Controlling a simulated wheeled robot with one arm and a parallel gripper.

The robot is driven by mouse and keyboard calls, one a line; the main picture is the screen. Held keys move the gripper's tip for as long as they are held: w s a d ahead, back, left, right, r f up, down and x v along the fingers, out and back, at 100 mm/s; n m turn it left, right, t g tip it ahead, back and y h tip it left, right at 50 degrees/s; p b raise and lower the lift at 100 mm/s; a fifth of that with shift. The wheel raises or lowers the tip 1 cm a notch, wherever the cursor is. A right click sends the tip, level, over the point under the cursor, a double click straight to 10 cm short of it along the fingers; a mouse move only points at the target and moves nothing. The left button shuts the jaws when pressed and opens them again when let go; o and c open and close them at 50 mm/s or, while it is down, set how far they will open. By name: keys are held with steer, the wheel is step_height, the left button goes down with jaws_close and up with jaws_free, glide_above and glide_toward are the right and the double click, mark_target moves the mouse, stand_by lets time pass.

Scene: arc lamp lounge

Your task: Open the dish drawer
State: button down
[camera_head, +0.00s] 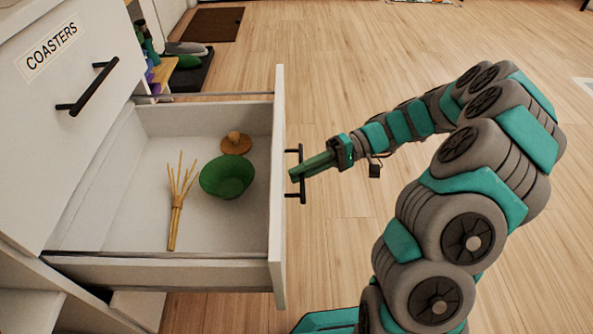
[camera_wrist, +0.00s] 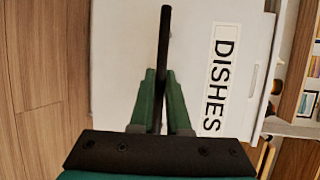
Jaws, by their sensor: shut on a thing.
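The dish drawer (camera_head: 278,225) stands pulled out from the white cabinet in the head view. Inside it lie a green bowl (camera_head: 228,176), a wooden whisk-like tool (camera_head: 175,205) and a round wooden lidded piece (camera_head: 236,144). Its front bears the label DISHES (camera_wrist: 219,78) in the wrist view. The black bar handle (camera_wrist: 164,40) is on that front. My gripper (camera_head: 296,174) is at the outer side of the drawer front, its green fingers closed around the handle. The fingers also show on both sides of the bar in the wrist view (camera_wrist: 160,85).
A closed drawer labelled COASTERS (camera_head: 52,49) with a black handle (camera_head: 88,86) is above and left. A dark tray with shoes (camera_head: 186,68) and a brown mat (camera_head: 212,24) lie on the floor behind. The wooden floor right of the drawer front is clear around my arm.

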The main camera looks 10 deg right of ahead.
steer(key=shift+f, duration=0.1)
steer(key=c, duration=0.9)
jaws_free()
steer(key=shift+d, duration=0.15)
steer(key=p+v, duration=0.1)
steer(key=v, duration=0.6)
steer(key=shift+w+d, duration=0.1)
steer(key=shift+d, duration=0.2)
